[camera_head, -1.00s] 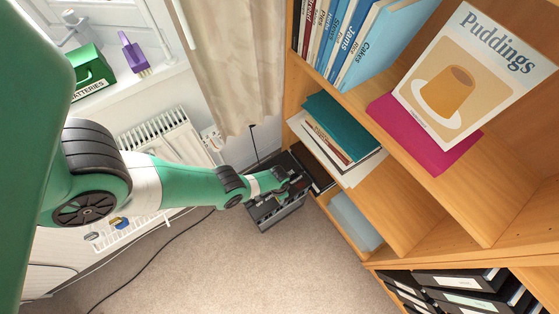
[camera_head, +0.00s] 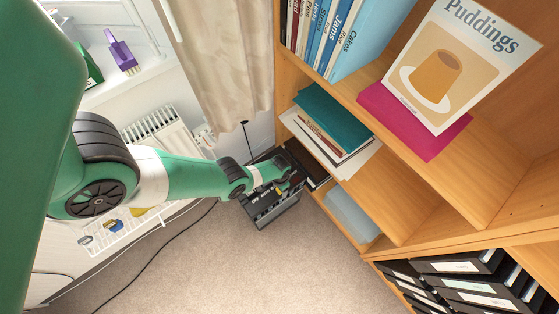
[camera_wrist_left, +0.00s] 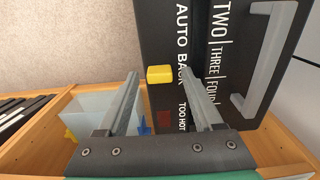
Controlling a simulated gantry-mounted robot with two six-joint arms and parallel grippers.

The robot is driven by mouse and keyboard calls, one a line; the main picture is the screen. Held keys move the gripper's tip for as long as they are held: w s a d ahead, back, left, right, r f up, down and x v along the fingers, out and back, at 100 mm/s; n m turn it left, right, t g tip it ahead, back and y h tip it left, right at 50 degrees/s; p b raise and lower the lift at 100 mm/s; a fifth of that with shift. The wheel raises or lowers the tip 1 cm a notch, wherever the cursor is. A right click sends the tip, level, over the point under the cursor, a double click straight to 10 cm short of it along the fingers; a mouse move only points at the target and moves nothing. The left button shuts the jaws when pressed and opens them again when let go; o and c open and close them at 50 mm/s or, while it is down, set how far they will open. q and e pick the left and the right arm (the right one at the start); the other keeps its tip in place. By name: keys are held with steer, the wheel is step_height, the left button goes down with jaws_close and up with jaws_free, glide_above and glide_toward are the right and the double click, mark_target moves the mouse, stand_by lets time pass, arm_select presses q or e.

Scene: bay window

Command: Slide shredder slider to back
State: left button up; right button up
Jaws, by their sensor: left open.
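The dark shredder (camera_head: 268,214) stands on the carpet beside the bookcase, partly hidden by my left arm. In the left wrist view its black top (camera_wrist_left: 160,30) carries the words AUTO, BACK and TOO HOT. The small yellow slider (camera_wrist_left: 159,74) sits near the edge of that top, by the word BACK. My left gripper (camera_head: 288,178) is over the shredder. In the wrist view its two fingers (camera_wrist_left: 160,80) are open and apart, with the slider appearing between their tips. I cannot tell whether they touch it. My right gripper is not in view.
The wooden bookcase (camera_head: 405,213) with books and folders stands close on the right. A grey handle-like bar (camera_wrist_left: 268,75) rises from the shredder top. A radiator (camera_head: 152,128) and curtain (camera_head: 215,65) are behind. Carpet (camera_head: 220,270) in front is clear except a cable.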

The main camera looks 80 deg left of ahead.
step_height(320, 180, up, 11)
steer(key=p, duration=1.1)
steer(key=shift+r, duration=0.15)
